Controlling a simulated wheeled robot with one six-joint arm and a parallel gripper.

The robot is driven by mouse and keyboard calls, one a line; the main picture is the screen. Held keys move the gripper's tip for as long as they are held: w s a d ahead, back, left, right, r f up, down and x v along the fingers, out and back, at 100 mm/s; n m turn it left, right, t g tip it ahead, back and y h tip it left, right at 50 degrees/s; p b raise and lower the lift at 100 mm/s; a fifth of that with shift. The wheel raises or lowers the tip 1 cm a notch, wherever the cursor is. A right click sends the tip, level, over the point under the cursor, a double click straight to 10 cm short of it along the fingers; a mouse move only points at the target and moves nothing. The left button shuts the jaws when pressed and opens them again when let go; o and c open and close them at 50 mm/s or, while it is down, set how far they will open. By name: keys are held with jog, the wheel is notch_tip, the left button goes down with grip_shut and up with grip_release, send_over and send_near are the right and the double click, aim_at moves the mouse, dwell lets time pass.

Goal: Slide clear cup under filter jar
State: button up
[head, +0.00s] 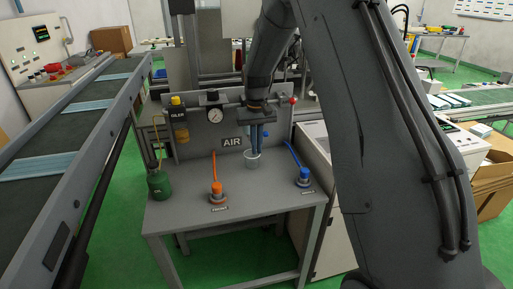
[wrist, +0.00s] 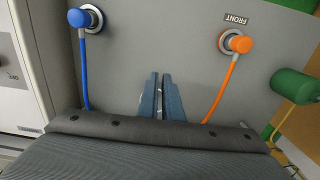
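The clear cup (head: 252,165) stands upright on the grey table under the AIR sign. My gripper (head: 256,150) points straight down at the cup, its blue fingers reaching the rim. In the wrist view, the fingers of my gripper (wrist: 161,76) are close together with a narrow gap between the tips. The cup is not clear there, and I cannot tell whether the fingers hold its wall. I cannot make out the filter jar; my gripper and arm cover part of the panel above the cup. An amber jar (head: 181,135) hangs at the panel's left, by the OILER label.
An orange-knobbed fitting (head: 216,190) stands left of the cup and a blue-knobbed fitting (head: 304,176) right, each with a hose. A green bottle (head: 159,184) stands at the table's left. A gauge (head: 215,115) is on the panel. The table front (head: 255,205) is clear.

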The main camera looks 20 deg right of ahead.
jog(key=o, duration=0.4)
jog(key=shift+s+r, duration=0.15)
jog(key=shift+s, duration=0.1)
jog(key=shift+c, duration=0.2)
jog(key=shift+o, duration=0.5)
jog(key=s+a+r, duration=0.1)
jog(key=s+r, duration=0.1)
jog(key=s, duration=0.6)
jog(key=s+a+r, duration=0.1)
jog(key=s+r, duration=0.1)
jog(key=s, duration=0.6)
jog(key=shift+r, duration=0.25)
jog(key=s, duration=1.6)
jog(key=shift+s+a, duration=0.35)
jog(key=shift+a, duration=0.05)
jog(key=shift+w, duration=0.15)
